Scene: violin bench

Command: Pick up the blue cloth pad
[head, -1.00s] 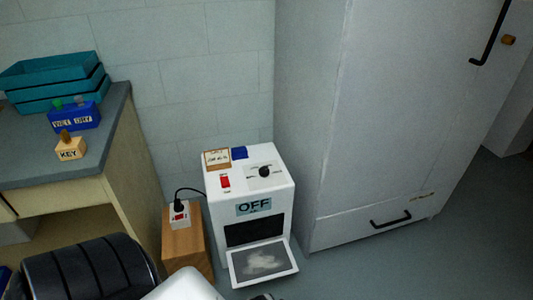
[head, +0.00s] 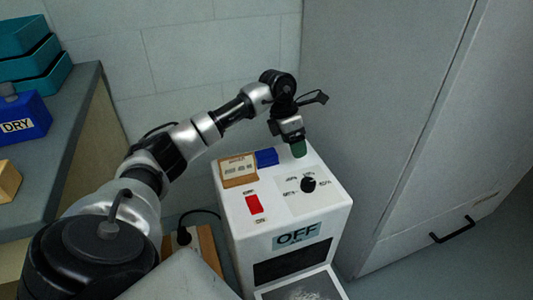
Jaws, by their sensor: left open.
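A small blue block-like piece (head: 267,157), which looks like the blue cloth pad, lies on top of the white machine (head: 240,225), at its back edge beside a framed card. My left gripper (head: 298,149) is above the machine's back right part, to the right of the blue piece and apart from it. It points down and is open, with a greenish tip showing; the gap between its fingers is hard to see from here. My right gripper is not in view.
The machine top carries a framed card (head: 238,169), a red switch (head: 254,204) and a black dial (head: 308,184). An OFF sign (head: 297,235) is on its front. A grey cabinet (head: 400,120) stands close on the right. A counter on the left holds a blue DRY box (head: 22,118) and teal trays (head: 35,70).

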